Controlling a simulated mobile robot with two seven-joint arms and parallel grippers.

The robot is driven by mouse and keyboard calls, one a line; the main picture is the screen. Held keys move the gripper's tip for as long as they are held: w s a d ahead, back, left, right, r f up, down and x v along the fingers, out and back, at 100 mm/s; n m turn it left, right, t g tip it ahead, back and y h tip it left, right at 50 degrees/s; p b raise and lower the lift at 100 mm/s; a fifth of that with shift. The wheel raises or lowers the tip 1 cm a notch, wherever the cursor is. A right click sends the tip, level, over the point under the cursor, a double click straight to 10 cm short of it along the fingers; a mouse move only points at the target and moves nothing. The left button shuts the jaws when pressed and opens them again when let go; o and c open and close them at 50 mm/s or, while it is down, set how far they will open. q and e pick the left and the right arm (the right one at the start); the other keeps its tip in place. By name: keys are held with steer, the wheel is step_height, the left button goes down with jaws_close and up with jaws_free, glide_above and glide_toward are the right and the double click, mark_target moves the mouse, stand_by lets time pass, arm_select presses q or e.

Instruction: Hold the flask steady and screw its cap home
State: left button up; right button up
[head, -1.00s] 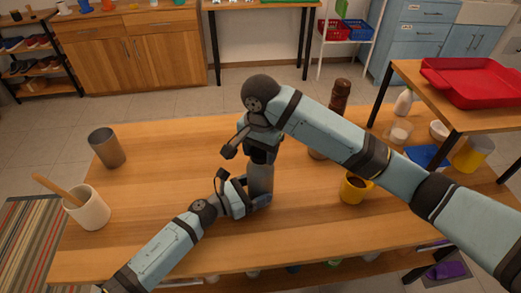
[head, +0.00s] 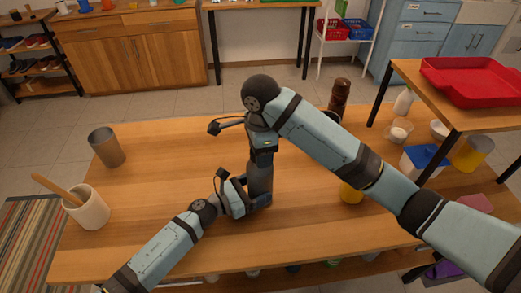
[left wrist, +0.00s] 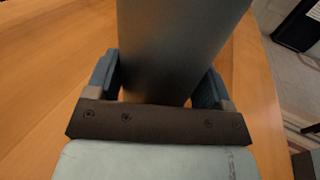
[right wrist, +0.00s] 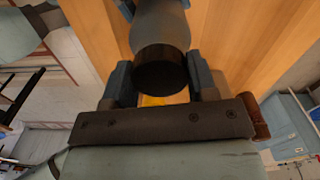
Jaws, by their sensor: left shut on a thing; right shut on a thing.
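The grey metal flask (head: 260,182) stands upright near the middle of the table. My left gripper (head: 262,200) is shut around its lower body; in the left wrist view the flask (left wrist: 175,45) fills the space between the fingers. My right gripper (head: 262,153) comes down from above and is shut on the cap. In the right wrist view the dark cap (right wrist: 160,70) sits between the fingers, at the end of the flask's grey body (right wrist: 160,22). The cap is hidden by my right gripper in the head view, and I cannot tell how tightly it is seated.
A grey cup (head: 106,147) and a white crock (head: 87,211) with a wooden utensil stand at the left. A brown mill (head: 339,94) stands behind.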

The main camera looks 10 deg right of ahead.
steer(key=m, duration=0.5)
steer(key=o, duration=0.8)
